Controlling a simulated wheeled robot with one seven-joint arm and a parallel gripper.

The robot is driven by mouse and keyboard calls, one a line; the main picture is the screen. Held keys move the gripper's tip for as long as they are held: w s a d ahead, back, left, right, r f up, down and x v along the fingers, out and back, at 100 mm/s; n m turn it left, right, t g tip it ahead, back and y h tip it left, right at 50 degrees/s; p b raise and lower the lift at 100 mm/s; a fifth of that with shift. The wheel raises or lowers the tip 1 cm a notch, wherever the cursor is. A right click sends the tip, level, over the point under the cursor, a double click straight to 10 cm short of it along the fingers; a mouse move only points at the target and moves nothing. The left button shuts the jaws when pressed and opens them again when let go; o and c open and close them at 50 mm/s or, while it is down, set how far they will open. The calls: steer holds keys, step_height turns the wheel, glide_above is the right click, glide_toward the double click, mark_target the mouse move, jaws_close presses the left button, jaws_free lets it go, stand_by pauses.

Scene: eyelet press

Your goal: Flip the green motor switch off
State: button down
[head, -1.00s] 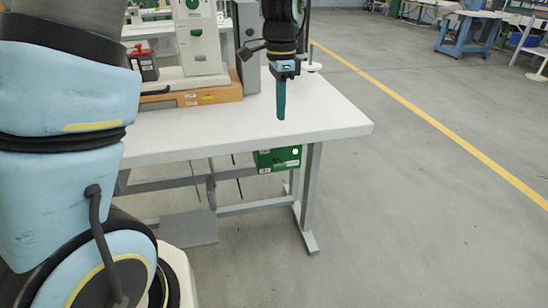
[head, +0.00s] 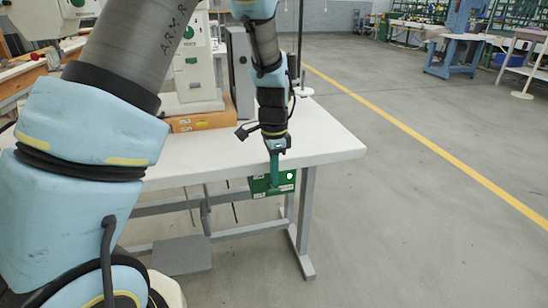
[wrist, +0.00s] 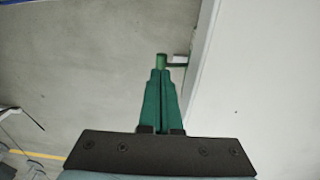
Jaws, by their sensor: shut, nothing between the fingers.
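The green motor switch box (head: 259,187) hangs under the front edge of the white table in the head view, with a bright white-green spot on its right part. My gripper (head: 275,183) points down with its teal fingers together, and they overlap the middle of the box in this view. I cannot tell whether they touch it. In the wrist view the gripper (wrist: 161,72) is shut and empty, its fingers side by side. A small grey and dark piece shows just right of the tips there. The switch's position is not readable.
The white table (head: 325,145) carries a press on an orange base (head: 200,121). A table leg (head: 306,215) stands right of the box, and a grey pedal plate (head: 181,255) lies below left. Open floor with a yellow line lies to the right.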

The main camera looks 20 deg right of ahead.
mark_target(272, 188)
steer(key=shift+f, duration=1.05)
steer(key=shift+s, duration=0.1)
steer(key=shift+s+f+t, duration=0.15)
steer(key=shift+f+t, duration=0.05)
steer(key=shift+t, duration=0.2)
steer(key=shift+b, duration=0.3)
steer(key=shift+s+a+f+t+b, duration=0.15)
steer(key=shift+s+f+t, duration=0.2)
steer(key=shift+f, duration=0.3)
steer(key=shift+s+d+f+t+b, duration=0.1)
steer(key=shift+s+f+t+b, duration=0.15)
steer(key=shift+f+t, duration=0.25)
steer(key=shift+s+a+f+t+b, duration=0.1)
steer(key=shift+s+f+t, duration=0.2)
steer(key=shift+f, duration=0.45)
steer(key=shift+s+f, duration=0.1)
steer(key=shift+f, duration=0.1)
